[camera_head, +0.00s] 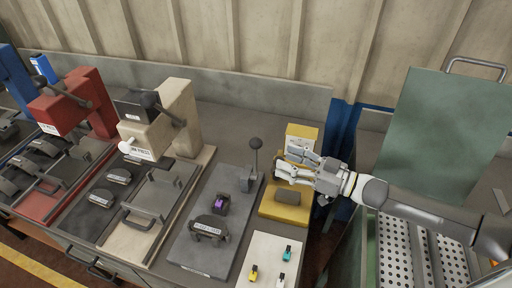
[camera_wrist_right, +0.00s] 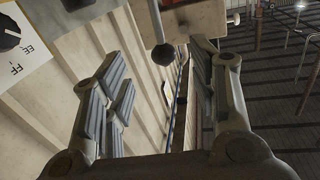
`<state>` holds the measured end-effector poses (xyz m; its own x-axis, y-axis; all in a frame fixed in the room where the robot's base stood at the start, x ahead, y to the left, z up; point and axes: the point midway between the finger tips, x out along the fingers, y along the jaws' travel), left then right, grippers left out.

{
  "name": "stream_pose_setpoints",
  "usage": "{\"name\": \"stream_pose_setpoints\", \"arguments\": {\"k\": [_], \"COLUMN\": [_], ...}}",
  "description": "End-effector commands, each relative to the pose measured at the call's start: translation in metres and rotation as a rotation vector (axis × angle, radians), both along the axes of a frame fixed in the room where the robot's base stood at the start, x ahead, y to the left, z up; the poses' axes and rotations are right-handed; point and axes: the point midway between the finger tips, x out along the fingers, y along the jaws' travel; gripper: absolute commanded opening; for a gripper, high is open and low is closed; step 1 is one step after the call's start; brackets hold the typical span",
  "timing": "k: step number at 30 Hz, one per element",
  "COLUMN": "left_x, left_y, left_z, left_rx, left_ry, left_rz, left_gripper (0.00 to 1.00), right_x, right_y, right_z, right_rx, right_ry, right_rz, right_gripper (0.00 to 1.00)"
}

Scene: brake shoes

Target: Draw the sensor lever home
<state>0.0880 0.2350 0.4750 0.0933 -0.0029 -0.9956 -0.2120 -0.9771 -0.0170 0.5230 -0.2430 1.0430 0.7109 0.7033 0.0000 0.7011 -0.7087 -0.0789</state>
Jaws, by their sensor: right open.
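The sensor lever (camera_head: 255,158) stands nearly upright on a small grey block at the back of a grey plate, with a dark ball knob on top. The knob also shows in the right wrist view (camera_wrist_right: 163,54), ahead of and between my right fingers in the picture. My right gripper (camera_head: 283,166) is open, with its fingers pointing left toward the lever. I see a gap between fingers and lever in the head view. A purple part (camera_head: 221,203) sits in a dark holder on the same plate. My left gripper is out of view.
A yellow fixture (camera_head: 285,212) lies under my right gripper, with a yellow box (camera_head: 301,136) behind. A beige press (camera_head: 176,117) and a red press (camera_head: 92,103) stand left. A pale board (camera_head: 265,262) with small coloured parts lies in front.

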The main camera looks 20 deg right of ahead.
Motion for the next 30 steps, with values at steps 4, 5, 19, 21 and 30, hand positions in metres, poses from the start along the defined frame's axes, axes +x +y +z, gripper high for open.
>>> {"name": "stream_pose_setpoints", "arguments": {"k": [4,5,19,21,30], "left_x": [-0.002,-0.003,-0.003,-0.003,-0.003], "left_y": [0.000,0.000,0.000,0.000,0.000], "left_z": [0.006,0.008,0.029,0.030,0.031], "left_rx": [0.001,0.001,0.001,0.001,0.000], "left_ry": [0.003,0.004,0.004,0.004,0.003], "left_rz": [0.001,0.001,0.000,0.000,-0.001], "left_gripper": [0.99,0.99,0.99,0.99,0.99], "right_x": [0.012,0.015,0.065,0.069,0.073], "right_y": [0.012,0.015,0.065,0.069,0.073], "right_z": [0.004,0.004,0.002,0.002,0.000], "right_rx": [0.004,0.002,0.001,0.001,-0.001], "right_ry": [-0.004,-0.004,-0.002,-0.002,-0.001], "right_rz": [0.000,0.000,-0.001,-0.001,-0.001], "right_gripper": [0.53,0.53,0.53,0.53,0.53]}}
